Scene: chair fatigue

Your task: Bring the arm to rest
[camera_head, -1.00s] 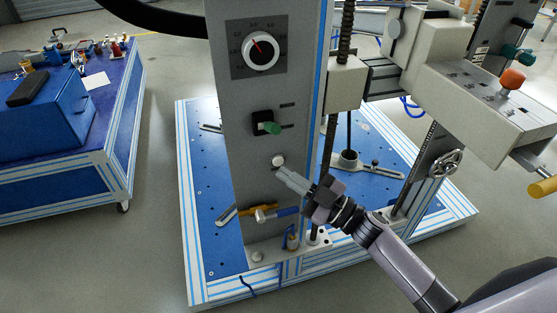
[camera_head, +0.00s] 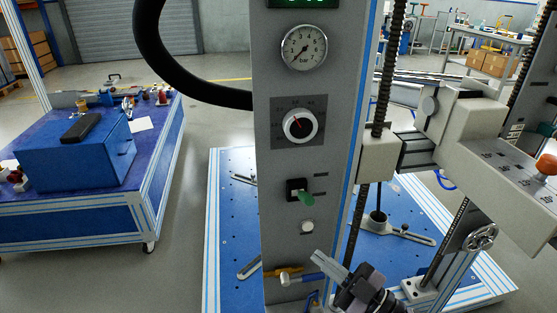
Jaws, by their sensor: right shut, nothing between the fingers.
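My right gripper (camera_head: 330,268) shows at the bottom middle of the head view, in front of the lower part of the grey control column (camera_head: 275,220). Its fingers are shut with nothing between them. They point up and left, below the white button (camera_head: 307,227) and apart from it in the picture. The arm behind it leaves the view at the bottom edge. My left gripper is not in view.
The column carries a pressure gauge (camera_head: 304,47), a dial knob (camera_head: 300,124) and a green-handled switch (camera_head: 305,195). A blue base plate (camera_head: 232,215) lies below. A blue workbench (camera_head: 75,215) stands left. Grey floor (camera_head: 185,205) between them is clear.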

